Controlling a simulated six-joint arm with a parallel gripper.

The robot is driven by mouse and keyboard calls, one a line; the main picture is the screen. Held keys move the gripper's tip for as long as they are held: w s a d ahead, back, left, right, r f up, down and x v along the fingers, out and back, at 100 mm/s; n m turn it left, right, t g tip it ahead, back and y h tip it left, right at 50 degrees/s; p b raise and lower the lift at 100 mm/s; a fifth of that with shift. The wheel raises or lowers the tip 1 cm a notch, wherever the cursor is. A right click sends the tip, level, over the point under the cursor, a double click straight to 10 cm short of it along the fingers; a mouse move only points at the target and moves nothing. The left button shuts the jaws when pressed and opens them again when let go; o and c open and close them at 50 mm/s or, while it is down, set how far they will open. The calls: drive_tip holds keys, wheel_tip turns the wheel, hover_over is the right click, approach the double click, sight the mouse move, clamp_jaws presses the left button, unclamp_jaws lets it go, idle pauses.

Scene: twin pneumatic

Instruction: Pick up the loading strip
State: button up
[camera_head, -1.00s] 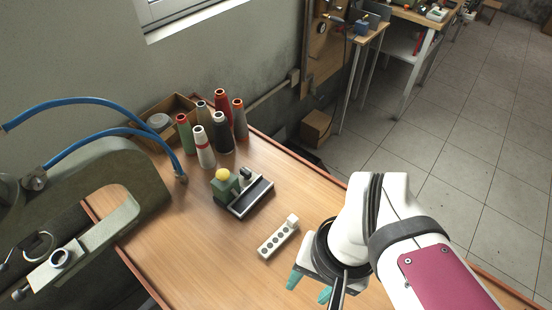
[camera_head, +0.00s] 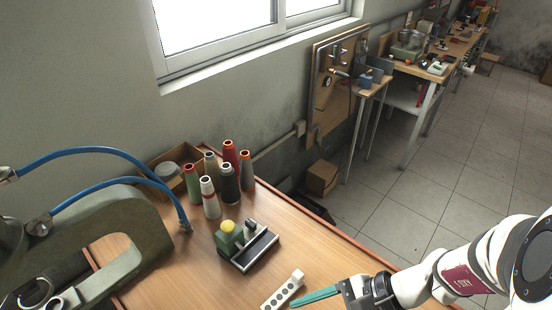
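The loading strip, a white bar with a row of dark round holes and a raised block at its far end (camera_head: 281,294), lies on the wooden table near the bottom edge of the picture. My gripper (camera_head: 296,301) comes in from the right with its teal finger pointing left at the strip. The fingertip overlaps or lies very close to the strip's right side in the picture; I cannot tell whether they touch. The fingers show side-on as one teal shape, so the gap between them is hidden.
A small green fixture with a yellow knob and a dark rail (camera_head: 247,245) stands behind the strip. Several thread cones (camera_head: 228,184) and a cardboard box (camera_head: 163,160) stand at the back. A large green machine with blue hoses (camera_head: 137,237) fills the left.

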drive_tip(key=w+d+f+m+t+y, duration=0.1)
drive_tip(key=w+d+f+m+t, duration=0.2)
drive_tip(key=d+m+t, duration=0.15)
drive_tip(key=m+t+h, duration=0.2)
drive_tip(key=m+t, duration=0.3)
drive_tip(key=m, duration=0.3)
approach(302, 278)
drive_tip(key=x, duration=1.1)
drive_tip(key=shift+w+a, duration=0.1)
drive_tip(key=shift+a, duration=0.05)
clamp_jaws()
